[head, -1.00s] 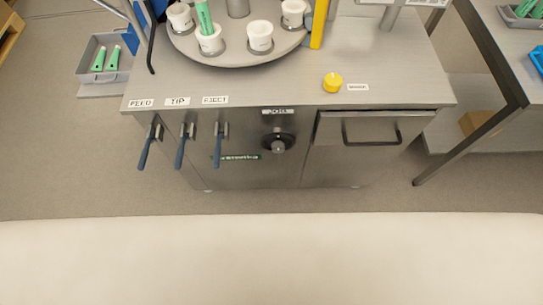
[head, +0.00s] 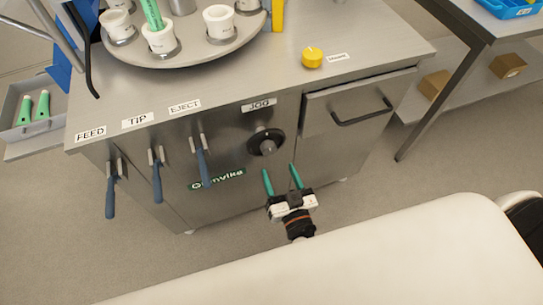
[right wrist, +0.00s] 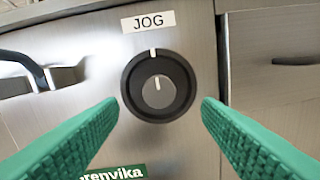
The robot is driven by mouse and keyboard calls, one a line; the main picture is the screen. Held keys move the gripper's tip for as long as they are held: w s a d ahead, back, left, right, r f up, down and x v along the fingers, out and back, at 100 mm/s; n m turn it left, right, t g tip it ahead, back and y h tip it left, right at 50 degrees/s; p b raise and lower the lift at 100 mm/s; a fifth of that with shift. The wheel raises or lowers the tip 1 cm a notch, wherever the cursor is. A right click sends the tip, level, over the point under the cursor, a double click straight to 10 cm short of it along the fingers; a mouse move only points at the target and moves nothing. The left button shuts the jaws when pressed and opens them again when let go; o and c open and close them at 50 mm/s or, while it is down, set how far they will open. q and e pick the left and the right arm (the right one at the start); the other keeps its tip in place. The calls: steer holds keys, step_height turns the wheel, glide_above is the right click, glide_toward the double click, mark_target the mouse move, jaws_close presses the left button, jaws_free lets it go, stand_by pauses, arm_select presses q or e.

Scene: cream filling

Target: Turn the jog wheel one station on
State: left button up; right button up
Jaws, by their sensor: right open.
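The jog wheel (head: 266,142) is a round black knob with a grey hub on the front of the steel machine, under the JOG label (head: 259,105). In the right wrist view the jog wheel (right wrist: 158,86) sits centred ahead, with a white mark at the top of its rim and another on its hub. My right gripper (head: 282,180) is open, its two green fingers pointing at the wheel from below and in front. The fingers appear to be to either side of the wheel and short of it, not touching. My left gripper is not in view.
Three blue-handled levers (head: 157,178) marked FEED, TIP and EJECT hang left of the wheel. A drawer with a handle (head: 362,113) is at right. On top are a turntable (head: 185,56) with white cups and a yellow button (head: 312,57). Floor in front is clear.

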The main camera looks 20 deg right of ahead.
mark_target(270, 151)
steer(key=w, duration=0.6)
steer(key=shift+c, duration=0.3)
steer(key=c, duration=0.9)
